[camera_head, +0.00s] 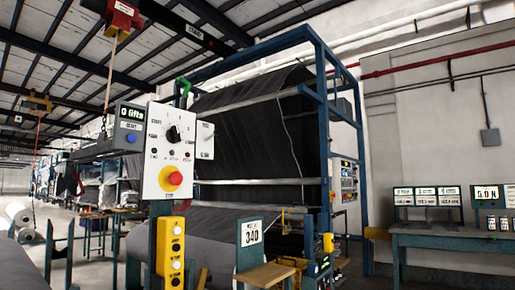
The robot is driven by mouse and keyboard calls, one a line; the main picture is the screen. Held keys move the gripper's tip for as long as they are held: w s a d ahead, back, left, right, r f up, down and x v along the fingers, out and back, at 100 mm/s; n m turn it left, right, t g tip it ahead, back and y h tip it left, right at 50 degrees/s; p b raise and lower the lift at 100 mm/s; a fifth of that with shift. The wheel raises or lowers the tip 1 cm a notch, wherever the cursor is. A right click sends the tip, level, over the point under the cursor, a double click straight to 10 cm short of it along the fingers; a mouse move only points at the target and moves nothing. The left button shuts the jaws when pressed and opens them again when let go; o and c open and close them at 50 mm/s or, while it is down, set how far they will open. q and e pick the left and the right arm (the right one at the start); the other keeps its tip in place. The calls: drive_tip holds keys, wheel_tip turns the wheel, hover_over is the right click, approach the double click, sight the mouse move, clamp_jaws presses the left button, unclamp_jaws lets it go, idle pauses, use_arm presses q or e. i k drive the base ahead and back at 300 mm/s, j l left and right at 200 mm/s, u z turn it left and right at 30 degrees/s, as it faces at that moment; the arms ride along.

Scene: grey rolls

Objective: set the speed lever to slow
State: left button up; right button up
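A white control box (152,188) stands left of centre. It carries a black knob (173,134) with markings around it too small to read, and a red button (174,178) on a yellow base. A small white plate (205,140) with faint marks sits at its right. Neither of my grippers is in view.
A blue-framed machine (324,110) with dark cloth (250,136) stands behind the box. A yellow button box (170,254) is below it, and a grey display (131,127) at its left. A bench (450,240) is at right.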

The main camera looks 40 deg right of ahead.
sight(217, 132)
drive_tip(key=z, duration=0.85)
